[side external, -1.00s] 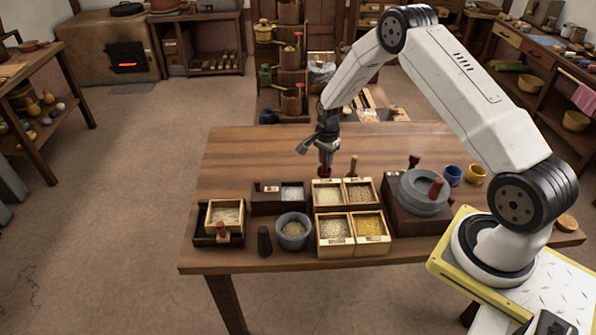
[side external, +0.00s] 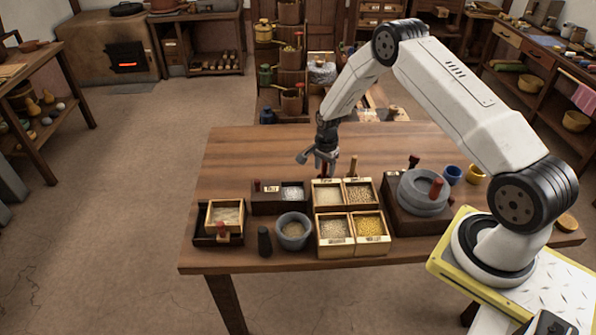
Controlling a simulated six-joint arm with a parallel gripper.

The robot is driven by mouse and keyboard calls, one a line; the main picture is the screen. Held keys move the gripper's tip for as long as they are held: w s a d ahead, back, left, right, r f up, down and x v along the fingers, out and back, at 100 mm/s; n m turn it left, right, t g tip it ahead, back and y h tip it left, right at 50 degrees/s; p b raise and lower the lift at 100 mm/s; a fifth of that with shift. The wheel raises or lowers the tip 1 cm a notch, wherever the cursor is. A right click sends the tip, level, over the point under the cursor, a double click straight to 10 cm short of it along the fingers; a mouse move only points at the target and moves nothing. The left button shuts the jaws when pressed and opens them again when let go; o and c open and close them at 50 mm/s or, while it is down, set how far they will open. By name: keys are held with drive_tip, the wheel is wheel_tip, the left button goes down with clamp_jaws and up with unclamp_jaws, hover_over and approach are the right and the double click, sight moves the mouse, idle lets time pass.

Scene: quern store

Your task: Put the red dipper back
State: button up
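A slim red handle, which I take for the red dipper (side external: 323,171), shows upright under my gripper (side external: 320,163), at the back left compartment of the divided grain box (side external: 335,255). Its lower end is hidden, so I cannot tell whether it stands in the compartment or behind it. My gripper points down with its fingers around or just above the handle. Whether they press on it is too small to tell. A brown handle (side external: 353,165) stands upright at the back right compartment.
A grey quern (side external: 423,205) with a red-brown handle stands right of the box. A grey bowl (side external: 293,228), a dark pestle-like piece (side external: 264,240), a salt box (side external: 265,202) and a small tray (side external: 204,238) crowd the left. The table's back left is clear.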

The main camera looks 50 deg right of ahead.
drive_tip(key=shift+r, duration=0.1)
drive_tip(key=shift+r, duration=6.05)
drive_tip(key=shift+a, duration=0.1)
drive_tip(key=shift+s+a+r, duration=0.1)
drive_tip(key=shift+a+r, duration=0.1)
drive_tip(key=shift+r, duration=0.1)
drive_tip(key=s+a+r+n+t, duration=0.1)
drive_tip(key=s+a+r+n, duration=0.3)
drive_tip(key=s+a+n, duration=0.4)
drive_tip(key=s+a+r+n+t, duration=0.1)
drive_tip(key=s+a+r+n, duration=0.4)
drive_tip(key=s+a+n, duration=0.4)
drive_tip(key=shift+s+r+n+t, duration=0.3)
drive_tip(key=shift+s+n, duration=0.2)
drive_tip(key=shift+s, duration=0.7)
drive_tip(key=shift+a, duration=0.1)
